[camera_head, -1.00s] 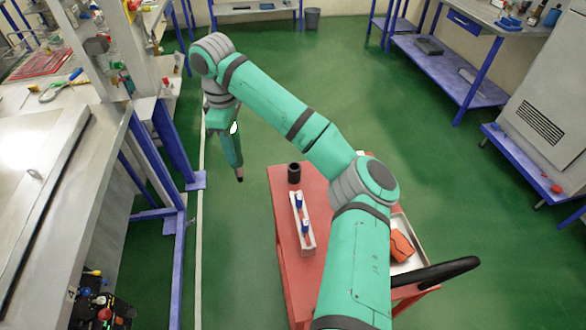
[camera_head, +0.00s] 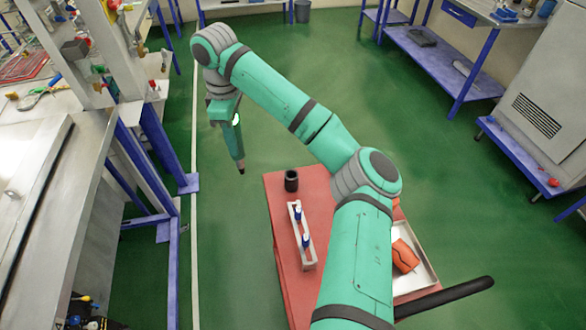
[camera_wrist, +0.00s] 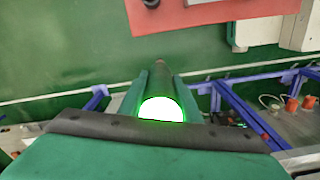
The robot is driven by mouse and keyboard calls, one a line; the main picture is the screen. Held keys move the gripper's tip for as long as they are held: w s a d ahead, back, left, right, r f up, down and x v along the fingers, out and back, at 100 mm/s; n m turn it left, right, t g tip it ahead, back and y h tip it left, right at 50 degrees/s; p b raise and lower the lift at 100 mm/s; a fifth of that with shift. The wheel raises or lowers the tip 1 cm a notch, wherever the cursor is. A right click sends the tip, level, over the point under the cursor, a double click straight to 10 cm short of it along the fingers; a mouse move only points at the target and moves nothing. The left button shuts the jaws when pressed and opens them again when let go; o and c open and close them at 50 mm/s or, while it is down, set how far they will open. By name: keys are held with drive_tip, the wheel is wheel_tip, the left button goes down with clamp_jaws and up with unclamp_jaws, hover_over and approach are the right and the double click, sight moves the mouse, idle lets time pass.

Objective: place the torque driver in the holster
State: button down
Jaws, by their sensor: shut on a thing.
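My gripper (camera_head: 233,145) points down over the floor, left of and above the red cart, shut on the torque driver (camera_head: 240,168). The driver's dark tip shows below the fingers. In the wrist view the driver (camera_wrist: 160,66) lies between the two teal fingers, pointing away; a white glowing dome with a green rim is in front of it, and much of the driver's body is hidden. The holster, seemingly the black open cup (camera_head: 291,181), stands upright on the cart's far left corner, to the right of my gripper and apart from it. Its edge shows at the wrist view's top (camera_wrist: 151,3).
The red cart (camera_head: 281,230) also holds a white rack (camera_head: 305,255) with blue-capped vials and a metal tray (camera_head: 425,272) with an orange item (camera_head: 404,254). A steel bench (camera_head: 80,160) with blue legs stands left. Green floor is clear beyond the cart.

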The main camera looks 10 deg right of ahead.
drive_tip(key=d, duration=1.6)
wheel_tip(320, 180, down, 12)
drive_tip(key=shift+a+r, duration=0.25)
drive_tip(key=shift+f, duration=0.2)
drive_tip(key=c, duration=1.3)
unclamp_jaws()
drive_tip(key=shift+c, duration=0.2)
wheel_tip(320, 180, up, 11)
drive_tip(key=shift+a, duration=0.3)
